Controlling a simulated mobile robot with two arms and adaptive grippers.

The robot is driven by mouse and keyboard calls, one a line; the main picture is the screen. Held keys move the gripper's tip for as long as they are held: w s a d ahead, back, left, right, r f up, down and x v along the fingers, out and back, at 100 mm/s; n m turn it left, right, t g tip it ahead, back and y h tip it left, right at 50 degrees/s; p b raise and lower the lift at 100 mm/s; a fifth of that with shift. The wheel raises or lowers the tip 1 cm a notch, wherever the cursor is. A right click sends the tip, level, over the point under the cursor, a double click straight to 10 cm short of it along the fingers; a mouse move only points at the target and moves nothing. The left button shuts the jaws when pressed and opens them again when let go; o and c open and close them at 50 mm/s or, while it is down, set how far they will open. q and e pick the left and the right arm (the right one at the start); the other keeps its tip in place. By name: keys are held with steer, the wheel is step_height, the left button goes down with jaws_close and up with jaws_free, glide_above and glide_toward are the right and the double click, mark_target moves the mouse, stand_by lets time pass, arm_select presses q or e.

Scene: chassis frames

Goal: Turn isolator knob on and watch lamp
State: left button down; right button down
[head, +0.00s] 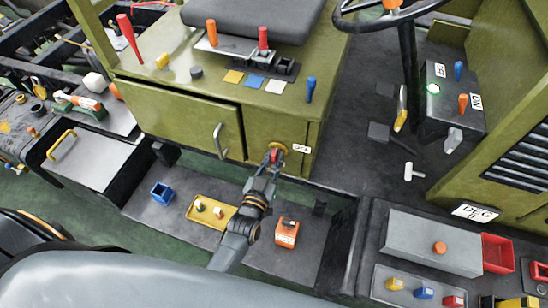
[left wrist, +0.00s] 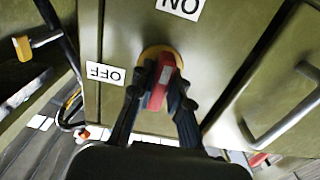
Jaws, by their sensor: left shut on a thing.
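The red isolator knob (head: 273,156) sits on a yellow round plate (head: 281,148) on the green cabinet's front. My left gripper (head: 272,163) is shut on the knob; its two fingers clasp the red handle (left wrist: 161,86) in the left wrist view. There the handle's long side runs roughly toward the ON label (left wrist: 180,6), and the OFF label (left wrist: 105,73) is to the left. In the head view the OFF label (head: 300,149) is right of the knob. A lamp (head: 433,88) on the dark console at right glows pale green. My right gripper is not in view.
A cabinet handle (head: 220,141) is left of the knob. The steering wheel (head: 386,14) stands at the upper right.

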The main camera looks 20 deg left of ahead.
arm_select(q)
steer(key=shift+f, duration=0.1)
steer(key=c, duration=1.3)
jaws_free()
steer(key=shift+s, duration=0.1)
steer(key=s, duration=1.1)
steer(key=shift+s+a, duration=0.2)
steer(key=shift+s, duration=0.2)
